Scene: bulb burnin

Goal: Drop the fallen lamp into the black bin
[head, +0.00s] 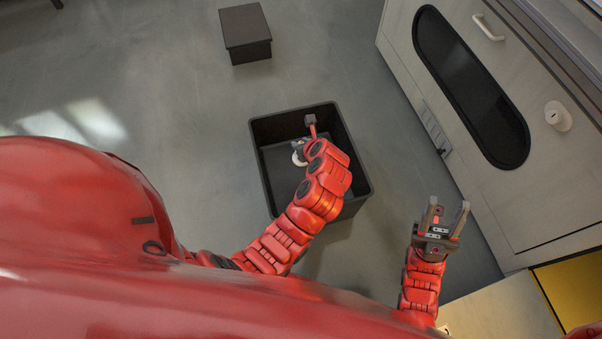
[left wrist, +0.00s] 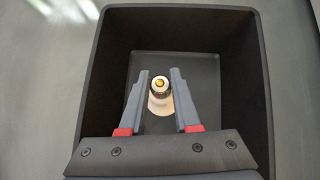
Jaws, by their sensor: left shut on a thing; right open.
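The black bin (head: 355,165) stands open on the floor in the middle of the head view. It fills much of the left wrist view (left wrist: 100,75) too. My left gripper (head: 299,147) is over the bin and shut on the lamp. The lamp (left wrist: 159,98) sits between the two fingers (left wrist: 160,88), with its metal base and brass-coloured tip facing the camera and its white bulb pointing away towards the bin floor. In the head view, part of the white lamp (head: 298,159) shows below my left gripper. My right gripper (head: 446,213) is open and empty, right of the bin.
A dark closed box (head: 245,32) stands on the floor behind the bin. A pale cabinet (head: 510,190) with a dark oval window and a white knob (head: 558,116) is at the right, near my right gripper. A yellow surface (head: 575,288) shows at lower right. The floor left of the bin is clear.

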